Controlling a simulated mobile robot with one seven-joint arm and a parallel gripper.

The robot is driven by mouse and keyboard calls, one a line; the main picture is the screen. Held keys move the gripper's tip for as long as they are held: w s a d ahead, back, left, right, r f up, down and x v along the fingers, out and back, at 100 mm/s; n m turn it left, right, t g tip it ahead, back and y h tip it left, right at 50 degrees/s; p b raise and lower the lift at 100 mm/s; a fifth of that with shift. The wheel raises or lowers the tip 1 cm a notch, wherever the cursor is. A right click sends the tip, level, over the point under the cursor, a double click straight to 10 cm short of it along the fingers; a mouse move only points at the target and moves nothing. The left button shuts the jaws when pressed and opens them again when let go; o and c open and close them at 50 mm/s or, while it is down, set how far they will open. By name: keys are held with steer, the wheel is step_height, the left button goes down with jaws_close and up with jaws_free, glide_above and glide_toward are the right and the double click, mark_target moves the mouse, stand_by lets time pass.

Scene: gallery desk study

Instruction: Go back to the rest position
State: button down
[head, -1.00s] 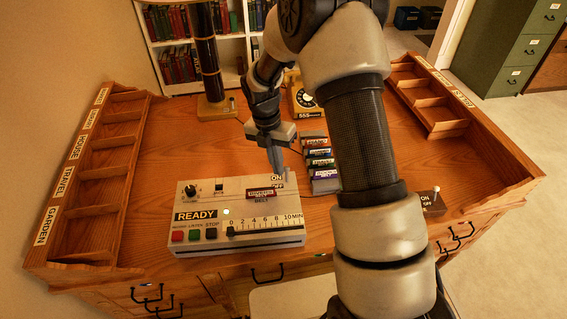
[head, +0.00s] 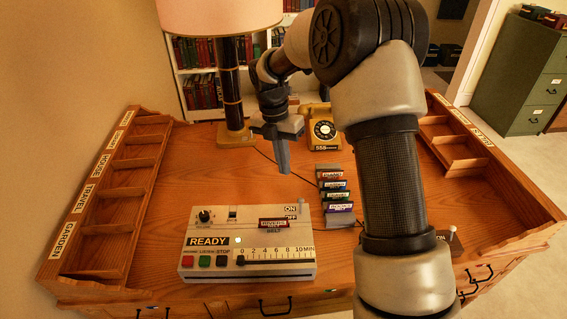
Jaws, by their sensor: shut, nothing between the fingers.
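My gripper (head: 284,169) is shut and empty. It hangs fingers-down above the desk (head: 300,190), just behind the recording machine. The pale machine (head: 216,224) sits at the front of the desk, with a READY label, a lit green light, red and green buttons, a slider scale and an ON/OFF switch (head: 301,206). The fingers look clear of the machine and of the desk top. My arm comes in from the front right and hides part of the right side of the desk.
A rack of coloured labelled cartridges (head: 337,195) stands right of my gripper. A yellow telephone (head: 322,131) and a lamp (head: 232,85) stand behind. Labelled sorting racks line the left (head: 110,185) and right (head: 465,150) edges. The desk's middle left is clear.

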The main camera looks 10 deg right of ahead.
steer(key=s+d+r+m+t, duration=0.2)
steer(key=s+r+m, duration=0.35)
steer(key=r, duration=0.25)
steer(key=s+d+r+m+t, duration=0.1)
steer(key=s+d+r+m, duration=0.1)
steer(key=s+r+m, duration=0.45)
steer(key=s+d+r+m+t, duration=0.1)
steer(key=s+r+m+t, duration=0.1)
steer(key=s+m, duration=0.6)
steer(key=s+d+r+m+t+y, duration=0.1)
steer(key=s+r+m, duration=0.2)
steer(key=s+m, duration=0.4)
steer(key=shift+s+m+t, duration=0.35)
steer(key=shift+m+t, duration=0.05)
steer(key=shift+m, duration=0.4)
steer(key=shift+d, duration=0.1)
